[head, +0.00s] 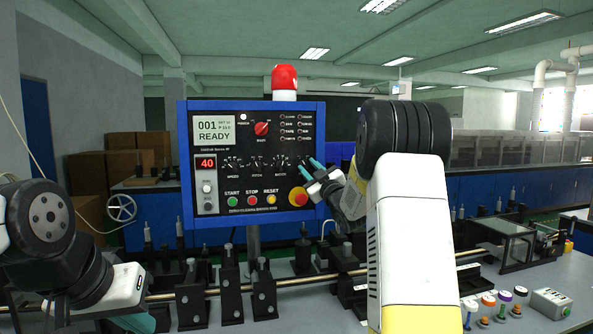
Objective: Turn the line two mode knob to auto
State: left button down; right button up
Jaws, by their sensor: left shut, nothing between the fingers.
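A blue-framed control panel (187,150) stands upright at centre. It carries a red rotary knob (261,128) at upper middle and a row of small black dials (257,164) below. The lettering is too small to tell which is the line two mode knob. My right gripper (311,168), with teal fingertips, is at the panel's right side, above the red mushroom button (299,196). It hides part of the panel; whether it touches anything there is unclear. My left gripper (140,322) is low at the bottom left, shut and empty, partly cut off by the frame edge.
Black fixtures (190,300) and a metal rod stand on the bench below the panel. Small coloured parts (505,298) and a grey button box (551,303) lie at bottom right. A red beacon (285,78) tops the panel. Cardboard boxes (90,170) stand behind at left.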

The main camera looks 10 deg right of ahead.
jog(key=shift+w+a+f, duration=0.1)
jog(key=shift+a, duration=0.2)
jog(key=v, duration=0.8)
jog(key=s+a+f+m+g+h, duration=0.1)
jog(key=s+a+f+m+g, duration=0.2)
jog(key=s, duration=0.9)
jog(key=s+a+f+m+g+h, duration=0.1)
jog(key=s+a+f+m+g, duration=0.2)
jog(key=s, duration=0.9)
jog(key=s+a+f+m+g+h, duration=0.1)
jog(key=s+a+f+g, duration=0.3)
jog(key=s+g, duration=0.5)
jog(key=s+f+m, duration=0.1)
jog(key=s+f, duration=0.1)
jog(key=s, duration=0.1)
jog(key=shift+s+m, duration=0.25)
jog(key=shift+m, duration=0.15)
